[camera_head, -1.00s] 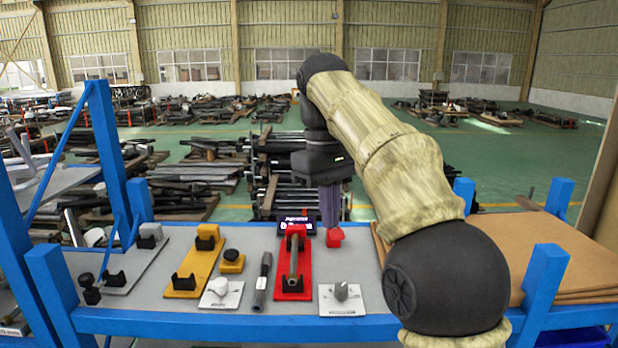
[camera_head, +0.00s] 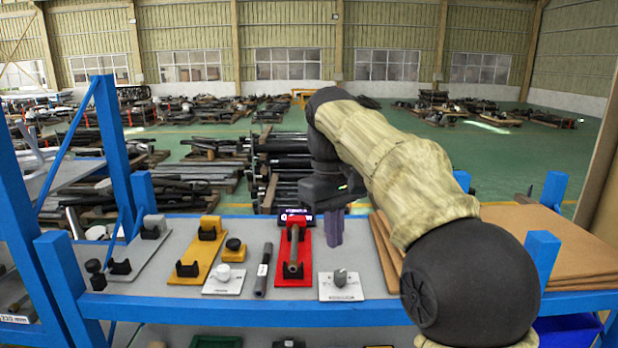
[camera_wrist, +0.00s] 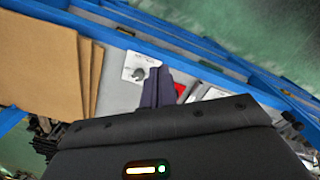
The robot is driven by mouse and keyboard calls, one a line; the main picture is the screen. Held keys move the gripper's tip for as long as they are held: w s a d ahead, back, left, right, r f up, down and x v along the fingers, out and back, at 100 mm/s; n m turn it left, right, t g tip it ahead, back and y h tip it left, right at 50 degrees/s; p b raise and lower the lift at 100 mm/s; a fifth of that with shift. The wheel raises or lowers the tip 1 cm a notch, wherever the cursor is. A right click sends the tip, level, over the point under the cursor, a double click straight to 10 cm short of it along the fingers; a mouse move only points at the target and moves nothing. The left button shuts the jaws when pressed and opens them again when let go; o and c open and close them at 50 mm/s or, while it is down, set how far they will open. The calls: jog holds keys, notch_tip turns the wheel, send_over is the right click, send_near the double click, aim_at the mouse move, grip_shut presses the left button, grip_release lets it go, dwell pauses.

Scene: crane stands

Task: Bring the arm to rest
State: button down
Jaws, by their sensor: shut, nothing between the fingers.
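My gripper (camera_head: 334,242) hangs from the bent arm with its purple-grey fingers pointing down, over the back right part of the grey bench (camera_head: 375,282). The fingers are shut with nothing between them. In the wrist view the shut fingers (camera_wrist: 158,72) point towards a white plate with a grey knob (camera_wrist: 138,72). That plate also shows in the head view (camera_head: 341,294), in front of the gripper. The fingers appear apart from it. What lies directly behind the fingers is hidden.
Left of the gripper stand a red stand (camera_head: 293,280) holding a grey tube, a small display (camera_head: 296,217), a dark rod (camera_head: 263,270) and a yellow stand (camera_head: 198,252). Brown boards (camera_head: 550,245) lie at right. Blue posts (camera_head: 541,262) rise at the bench edges.

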jog(key=s+d+f+m+t+b, duration=0.1)
jog(key=d+f+m+b, duration=0.15)
jog(key=f, duration=0.85)
jog(key=s+d+f+m+b, duration=0.1)
jog(key=s+d+f+b, duration=0.2)
jog(key=f, duration=0.8)
jog(key=s+d+f+m+t+b, duration=0.1)
jog(key=s+d+f, duration=0.1)
jog(key=s+f, duration=0.3)
jog(key=s+d+f+m+b, duration=0.2)
jog(key=s+f, duration=0.3)
jog(key=f, duration=0.5)
jog(key=shift+s+d+f+t+y, duration=0.3)
jog(key=shift+s+d+f+t, duration=0.1)
jog(key=shift+d, duration=0.3)
jog(key=shift+w, duration=0.1)
